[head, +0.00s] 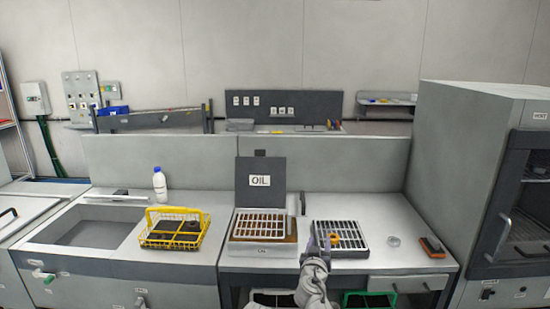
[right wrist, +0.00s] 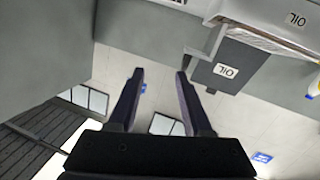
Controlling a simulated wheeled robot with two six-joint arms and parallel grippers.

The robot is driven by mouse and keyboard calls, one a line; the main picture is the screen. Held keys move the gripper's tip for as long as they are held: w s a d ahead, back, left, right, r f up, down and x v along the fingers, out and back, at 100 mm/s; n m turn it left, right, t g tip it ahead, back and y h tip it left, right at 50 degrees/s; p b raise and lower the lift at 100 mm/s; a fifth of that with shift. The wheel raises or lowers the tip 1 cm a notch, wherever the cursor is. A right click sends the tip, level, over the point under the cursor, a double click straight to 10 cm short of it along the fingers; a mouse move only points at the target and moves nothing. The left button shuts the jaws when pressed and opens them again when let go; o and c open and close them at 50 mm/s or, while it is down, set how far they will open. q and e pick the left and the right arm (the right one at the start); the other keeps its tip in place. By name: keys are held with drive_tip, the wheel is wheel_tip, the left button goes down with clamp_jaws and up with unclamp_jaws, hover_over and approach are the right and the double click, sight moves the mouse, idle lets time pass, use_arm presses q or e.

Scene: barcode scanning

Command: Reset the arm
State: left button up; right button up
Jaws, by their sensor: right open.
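My right gripper (head: 322,241) comes up from the bottom of the head view, in front of the left part of a grey slotted rack (head: 352,237). In the right wrist view its two fingers (right wrist: 157,80) are spread apart with nothing between them. My left gripper is not in view.
An OIL box (head: 263,243) with its lid (head: 260,185) raised stands left of the rack. Further left are a yellow basket (head: 173,230), a white bottle (head: 159,184) and a sink (head: 88,229). An orange-black device (head: 432,247) lies right, near a grey cabinet (head: 470,170).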

drive_tip(key=s+f+g+h, duration=0.1)
drive_tip(key=s+f+g, duration=0.7)
drive_tip(key=s+f, duration=0.4)
drive_tip(key=s+a+f+n+g+y, duration=0.2)
drive_tip(key=s+a+f+g, duration=0.1)
drive_tip(key=s, duration=0.5)
drive_tip(key=s+a+f+n+g+y+p, duration=0.1)
drive_tip(key=s+a+f+n+g, duration=0.1)
drive_tip(key=s, duration=0.6)
drive_tip(key=a+f+g, duration=0.1)
drive_tip(key=a+g, duration=0.1)
drive_tip(key=g, duration=0.1)
drive_tip(key=shift+s+a+y, duration=0.2)
drive_tip(key=shift+s+y, duration=0.2)
